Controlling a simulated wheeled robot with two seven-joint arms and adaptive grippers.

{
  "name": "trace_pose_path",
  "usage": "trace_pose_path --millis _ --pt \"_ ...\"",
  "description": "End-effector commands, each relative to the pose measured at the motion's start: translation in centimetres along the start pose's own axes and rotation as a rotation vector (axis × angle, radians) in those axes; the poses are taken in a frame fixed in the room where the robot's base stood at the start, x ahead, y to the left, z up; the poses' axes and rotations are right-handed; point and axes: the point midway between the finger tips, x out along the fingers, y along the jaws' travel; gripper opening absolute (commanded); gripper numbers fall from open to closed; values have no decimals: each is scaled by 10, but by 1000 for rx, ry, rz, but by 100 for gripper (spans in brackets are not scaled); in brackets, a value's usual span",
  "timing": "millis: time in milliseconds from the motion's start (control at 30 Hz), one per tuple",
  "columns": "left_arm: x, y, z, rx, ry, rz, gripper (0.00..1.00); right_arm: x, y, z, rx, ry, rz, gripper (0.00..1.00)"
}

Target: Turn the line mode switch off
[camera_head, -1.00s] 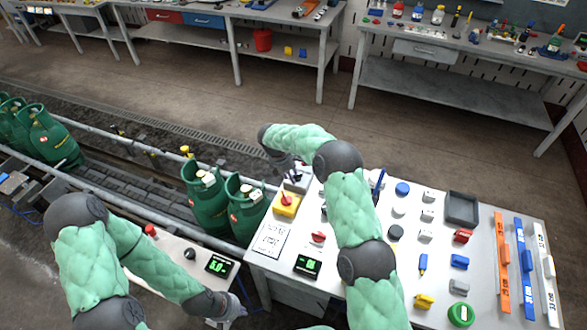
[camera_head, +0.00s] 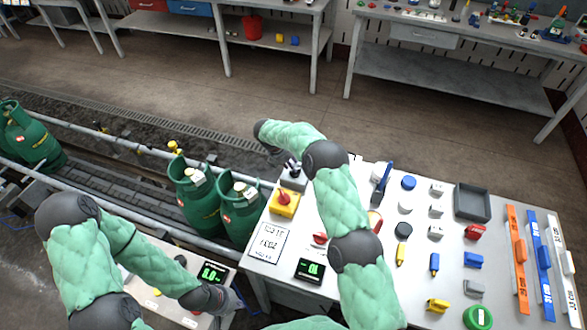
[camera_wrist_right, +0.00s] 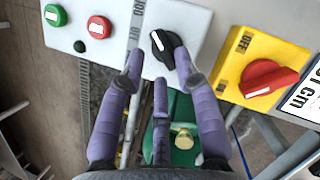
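A black rotary knob (camera_wrist_right: 162,45) with a white mark sits on a white box in the right wrist view; rotated lettering is printed to its left, and I take it for the line mode switch. In the head view its box (camera_head: 293,180) stands at the panel table's far left corner. My right gripper (camera_wrist_right: 157,72) is open with its purple fingertips at the knob. The right fingertip is close against the knob's lower right side; the left one is apart from it. Contact is unclear. My left gripper (camera_head: 232,300) is low over the small panel; its fingers are unclear.
A yellow box with a red knob (camera_head: 284,199) stands just beside the switch box. Green (camera_wrist_right: 53,14) and red (camera_wrist_right: 98,27) buttons lie to its left in the wrist view. Green gas cylinders (camera_head: 240,211) stand on the conveyor. Several small parts cover the table's right side.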

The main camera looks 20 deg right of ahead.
Motion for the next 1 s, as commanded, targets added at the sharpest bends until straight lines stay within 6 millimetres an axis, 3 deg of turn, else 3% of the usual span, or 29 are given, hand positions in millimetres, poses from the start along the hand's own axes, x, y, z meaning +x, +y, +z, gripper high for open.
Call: trace_pose_path --millis 233,633,733,767,1000 --pt "1 0 0 0 0 0 0 29 0 0 1 0 0 33" --pt "2 0 0 0 0 0 0 34 0 0 1 0 2 33" --pt "2 -1 0 0 0 0 0 34 0 0 1 0 2 4" --pt "2 0 0 0 0 0 0 34 0 0 1 0 1 0" --pt "2 -1 0 0 0 0 0 34 0 0 -5 1 4 0"
